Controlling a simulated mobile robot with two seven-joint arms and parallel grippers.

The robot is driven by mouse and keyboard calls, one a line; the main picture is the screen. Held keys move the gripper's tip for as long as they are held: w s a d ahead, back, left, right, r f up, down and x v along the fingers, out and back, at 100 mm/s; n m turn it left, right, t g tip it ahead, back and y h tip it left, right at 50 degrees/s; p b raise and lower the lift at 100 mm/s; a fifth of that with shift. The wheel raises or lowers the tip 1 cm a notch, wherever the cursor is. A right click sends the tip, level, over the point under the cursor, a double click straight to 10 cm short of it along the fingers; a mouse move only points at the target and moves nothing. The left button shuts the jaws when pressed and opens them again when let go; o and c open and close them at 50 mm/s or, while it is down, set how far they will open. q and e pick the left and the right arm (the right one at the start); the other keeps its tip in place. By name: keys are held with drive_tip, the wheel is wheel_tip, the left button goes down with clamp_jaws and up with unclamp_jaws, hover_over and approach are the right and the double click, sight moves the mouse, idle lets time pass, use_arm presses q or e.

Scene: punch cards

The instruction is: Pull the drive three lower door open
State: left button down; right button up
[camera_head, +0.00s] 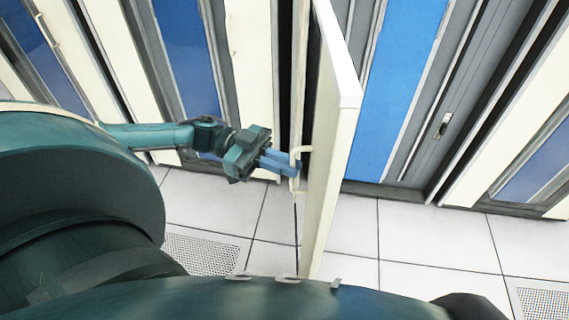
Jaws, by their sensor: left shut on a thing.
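A cream cabinet door (335,140) stands swung out from the row of cabinets, seen nearly edge-on in the middle of the view. A pale looped handle (296,168) sticks out from its left face. My left gripper (285,165) reaches in from the left and its blue fingers are shut on this handle. To the right of the door, a blue panel (398,95) and grey frame of the cabinet show. My right gripper is not in view.
More cabinets with cream and blue panels stand along the back on both sides. A small latch (442,125) sits on a grey frame at the right. The white tiled floor (410,240) is clear, with perforated tiles (205,254) at left and lower right.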

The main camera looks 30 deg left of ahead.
use_arm(q)
drive_tip(key=shift+a, duration=0.3)
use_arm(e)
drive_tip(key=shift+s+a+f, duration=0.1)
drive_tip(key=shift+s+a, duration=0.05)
use_arm(q)
drive_tip(key=c, duration=1.5)
unclamp_jaws()
drive_tip(key=shift+c, duration=0.2)
drive_tip(key=s+a+b, duration=0.1)
drive_tip(key=s+a, duration=0.1)
drive_tip(key=a, duration=1.1)
drive_tip(key=shift+b, duration=0.4)
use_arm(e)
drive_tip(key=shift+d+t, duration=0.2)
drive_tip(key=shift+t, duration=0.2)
